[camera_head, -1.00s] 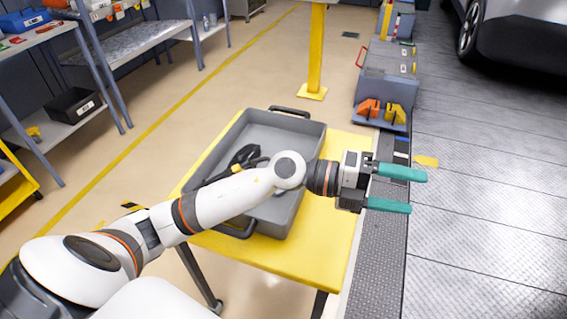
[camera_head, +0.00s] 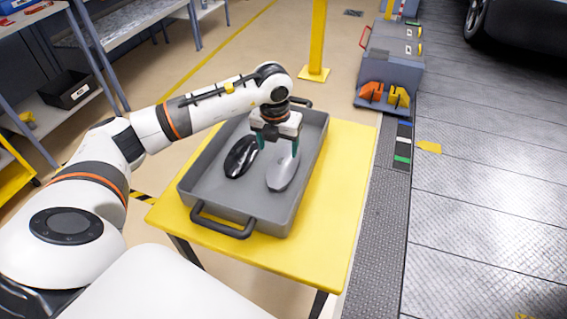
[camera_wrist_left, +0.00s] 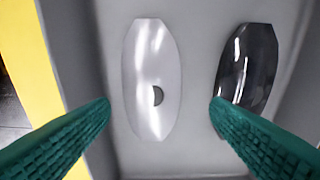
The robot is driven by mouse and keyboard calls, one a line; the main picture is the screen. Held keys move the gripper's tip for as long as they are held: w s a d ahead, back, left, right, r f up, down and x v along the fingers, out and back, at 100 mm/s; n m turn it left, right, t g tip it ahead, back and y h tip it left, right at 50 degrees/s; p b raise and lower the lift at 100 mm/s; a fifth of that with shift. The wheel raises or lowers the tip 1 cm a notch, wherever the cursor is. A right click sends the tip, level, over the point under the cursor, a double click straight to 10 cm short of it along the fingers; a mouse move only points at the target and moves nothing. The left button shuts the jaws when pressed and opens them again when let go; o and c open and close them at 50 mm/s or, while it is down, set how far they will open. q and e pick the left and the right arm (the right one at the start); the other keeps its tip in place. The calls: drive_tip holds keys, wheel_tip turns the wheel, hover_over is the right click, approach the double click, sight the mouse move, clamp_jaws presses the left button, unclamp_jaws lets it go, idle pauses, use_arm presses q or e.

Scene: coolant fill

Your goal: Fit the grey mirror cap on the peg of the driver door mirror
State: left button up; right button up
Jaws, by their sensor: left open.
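The grey mirror cap (camera_head: 283,172) lies in the grey tray (camera_head: 306,185), right of a black cap (camera_head: 241,157). My left gripper (camera_head: 279,150) points down over the tray with green fingers open. In the left wrist view the grey cap (camera_wrist_left: 152,80), with a dark half-round mark, lies between the open fingers (camera_wrist_left: 160,105), nearer the left one, and nothing is gripped. The black cap (camera_wrist_left: 248,68) is beyond the right fingertip there. The driver door mirror and its peg are not in view. My right gripper is not in view.
The tray stands on a yellow table (camera_head: 335,180) and has raised walls and dark handles (camera_head: 222,227). Orange and yellow chocks (camera_head: 384,95) sit by a grey cabinet. A yellow post (camera_head: 317,40) stands behind the table. A dark car (camera_head: 515,25) is at the far right.

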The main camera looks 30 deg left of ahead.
sight(280, 160)
use_arm(q)
drive_tip(key=shift+w+a+f+p, duration=0.1)
drive_tip(key=shift+w+f+p, duration=0.1)
drive_tip(key=shift+f, duration=0.8)
drive_tip(key=shift+w+f+p, duration=0.15)
drive_tip(key=shift+f, duration=0.9)
drive_tip(key=shift+w+a+f+p, duration=0.1)
drive_tip(key=shift+w+f+p, duration=0.1)
drive_tip(key=shift+f, duration=0.8)
drive_tip(key=c, duration=1.1)
drive_tip(key=shift+r, duration=0.15)
